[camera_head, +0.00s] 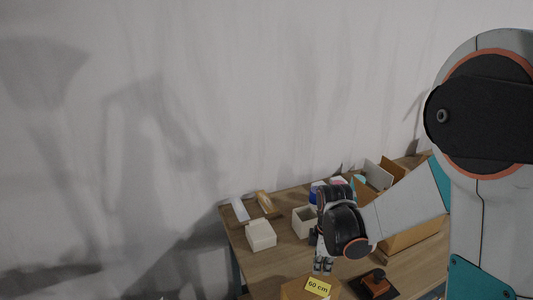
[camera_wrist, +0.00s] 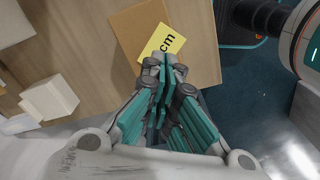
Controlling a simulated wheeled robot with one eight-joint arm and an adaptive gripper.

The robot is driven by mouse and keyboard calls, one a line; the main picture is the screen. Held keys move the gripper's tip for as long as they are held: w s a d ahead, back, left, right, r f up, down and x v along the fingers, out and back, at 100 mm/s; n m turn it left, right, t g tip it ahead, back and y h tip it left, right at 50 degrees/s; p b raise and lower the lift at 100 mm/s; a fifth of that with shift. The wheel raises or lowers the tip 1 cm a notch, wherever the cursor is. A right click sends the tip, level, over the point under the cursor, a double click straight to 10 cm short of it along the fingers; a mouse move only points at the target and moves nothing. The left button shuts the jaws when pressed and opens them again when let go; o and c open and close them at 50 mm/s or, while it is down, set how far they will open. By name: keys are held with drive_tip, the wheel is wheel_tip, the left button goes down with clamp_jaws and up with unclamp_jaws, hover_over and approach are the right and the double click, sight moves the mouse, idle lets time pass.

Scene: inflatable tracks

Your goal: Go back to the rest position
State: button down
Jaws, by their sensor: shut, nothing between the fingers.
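My gripper (camera_head: 322,266) hangs over the wooden table (camera_head: 262,268), pointing down, just behind a brown box with a yellow label (camera_head: 318,287) reading "60 cm". In the wrist view my gripper (camera_wrist: 168,62) is shut and empty, its fingertips overlapping the edge of the yellow label (camera_wrist: 157,45) on the brown box (camera_wrist: 128,30). I cannot tell whether the fingertips touch the box. My arm comes in from the right in the head view.
A white box (camera_head: 261,235) and an open-topped pale box (camera_head: 304,222) stand left of my gripper. A dark item with an orange top (camera_head: 376,283) lies to the right. Cardboard boxes (camera_head: 412,236) stand at the back right. A bare wall rises behind the table.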

drive_tip(key=s+r+m+t+b, duration=0.3)
drive_tip(key=s+m+b, duration=0.3)
drive_tip(key=s+m, duration=0.1)
drive_tip(key=s+r+m+t+b, duration=0.4)
drive_tip(key=s+m+b, duration=0.2)
drive_tip(key=s+m, duration=0.2)
drive_tip(key=shift+r, duration=0.25)
